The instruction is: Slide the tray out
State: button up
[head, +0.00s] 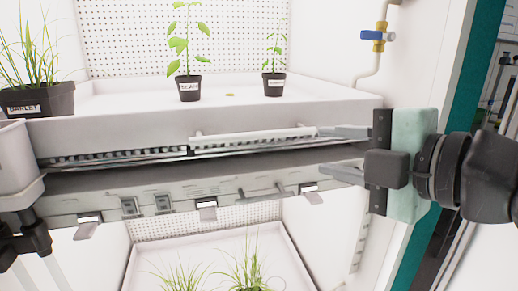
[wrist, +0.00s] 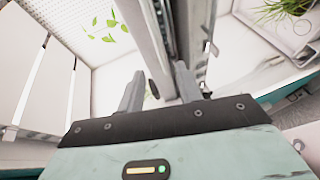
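The tray (head: 330,112) is the white, shallow upper one in the head view, with potted plants standing in it. A pale bar-like handle (head: 255,135) runs along its front, just above a dark slot. My gripper (head: 328,151) is at the right end of this front, pointing left. Its two fingers are apart, one near the handle's right end and one lower, by the grey shelf beam (head: 110,190). In the wrist view my gripper (wrist: 160,88) also shows its fingers spread, with a long grey edge between and beyond them. I cannot tell whether either finger touches anything.
In the tray stand a grass pot (head: 38,101), a labelled bean pot (head: 189,90) and another seedling pot (head: 274,86). A lower tray (head: 150,262) with grass is below. A white bin (head: 15,165) is at the left. A blue-handled valve (head: 378,35) is on the right wall.

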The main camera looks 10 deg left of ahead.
jog(key=p, duration=1)
send_near(259, 137)
jog(key=shift+n, duration=0.3)
jog(key=p+x, duration=0.2)
jog(key=x, duration=0.9)
jog(key=shift+c, duration=0.3)
grip_shut()
